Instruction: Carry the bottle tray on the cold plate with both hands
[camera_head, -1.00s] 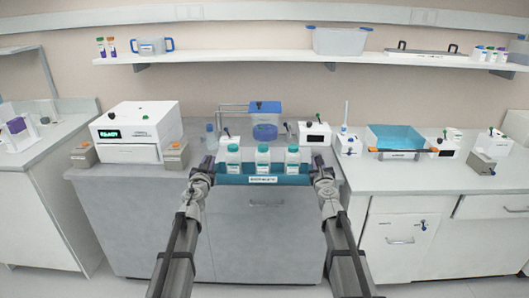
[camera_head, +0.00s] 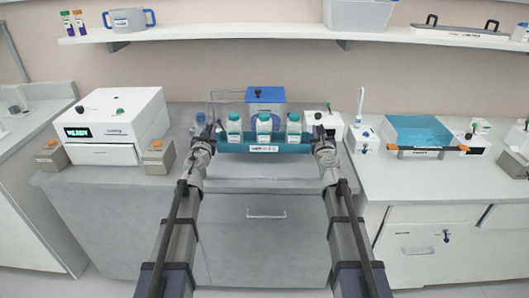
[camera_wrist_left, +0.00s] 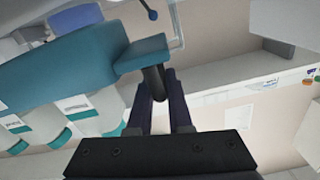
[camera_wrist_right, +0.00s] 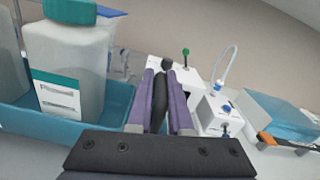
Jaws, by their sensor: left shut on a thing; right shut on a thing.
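The teal bottle tray (camera_head: 232,148) is at the centre of the head view, in front of the back counter's equipment. It carries three white bottles with green caps (camera_head: 264,128), standing upright. My left gripper (camera_head: 208,138) is shut on the tray's left handle, a dark bar (camera_wrist_left: 153,85) in the left wrist view. My right gripper (camera_head: 319,140) is shut on the right handle, a dark bar (camera_wrist_right: 159,100) between its fingers in the right wrist view. The tray looks level and overlaps the counter in the picture. I cannot tell which thing is the cold plate.
A blue-lidded container (camera_head: 265,96) stands behind the tray. A white instrument (camera_head: 115,125) with a lit display is on the left, with a grey block (camera_head: 158,157) near my left arm. A teal basin (camera_head: 420,133) is on the right counter. The grey counter's front strip (camera_head: 262,180) is clear.

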